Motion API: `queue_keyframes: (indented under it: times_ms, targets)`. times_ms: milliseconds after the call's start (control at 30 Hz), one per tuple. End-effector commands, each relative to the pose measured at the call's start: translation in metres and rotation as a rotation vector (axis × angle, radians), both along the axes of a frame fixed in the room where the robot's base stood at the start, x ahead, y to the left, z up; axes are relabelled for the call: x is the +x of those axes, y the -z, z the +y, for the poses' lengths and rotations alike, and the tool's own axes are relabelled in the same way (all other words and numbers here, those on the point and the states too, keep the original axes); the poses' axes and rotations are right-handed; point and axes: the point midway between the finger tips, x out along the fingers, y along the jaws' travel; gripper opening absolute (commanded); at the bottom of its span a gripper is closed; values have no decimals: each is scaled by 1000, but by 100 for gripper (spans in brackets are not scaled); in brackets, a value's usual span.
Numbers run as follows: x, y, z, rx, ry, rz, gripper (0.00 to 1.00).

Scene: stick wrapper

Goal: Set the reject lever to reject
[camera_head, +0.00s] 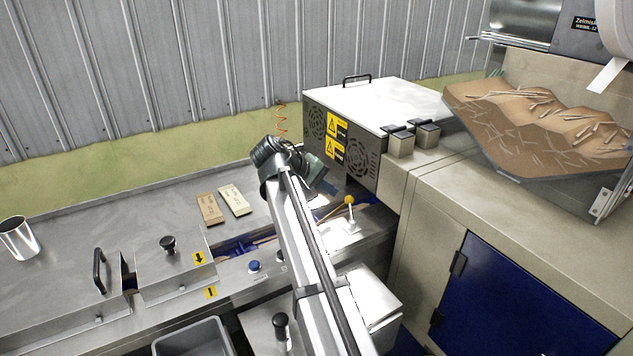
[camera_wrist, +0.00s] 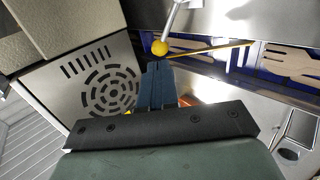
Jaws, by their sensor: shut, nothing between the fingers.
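The lever I take as the reject lever has a yellow ball knob (camera_head: 349,199) on a thin metal rod, rising from the steel deck right of my arm. In the wrist view its yellow ball (camera_wrist: 159,48) sits just beyond my fingertips, and its rod runs up and right. My gripper (camera_wrist: 158,68) is shut and empty, with its dark blue fingers together. The fingertips look very close to the ball; I cannot tell whether they touch it. In the head view my arm hides part of the deck beside the lever.
A steel box with vents and warning labels (camera_head: 334,138) stands close behind the lever. A thin yellow bar (camera_wrist: 212,49) crosses behind the ball, near wooden sticks in a blue channel (camera_wrist: 290,62). A black-knobbed lever (camera_head: 281,322) and a grey bin (camera_head: 194,340) are at the front.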

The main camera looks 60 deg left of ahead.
Motion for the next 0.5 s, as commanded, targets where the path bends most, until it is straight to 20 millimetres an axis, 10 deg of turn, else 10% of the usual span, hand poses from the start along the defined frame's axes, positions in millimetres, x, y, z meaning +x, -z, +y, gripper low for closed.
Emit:
queue_keyframes:
  times_ms: [500]
  targets:
    - [35,33,-1,1,-3,1,0]
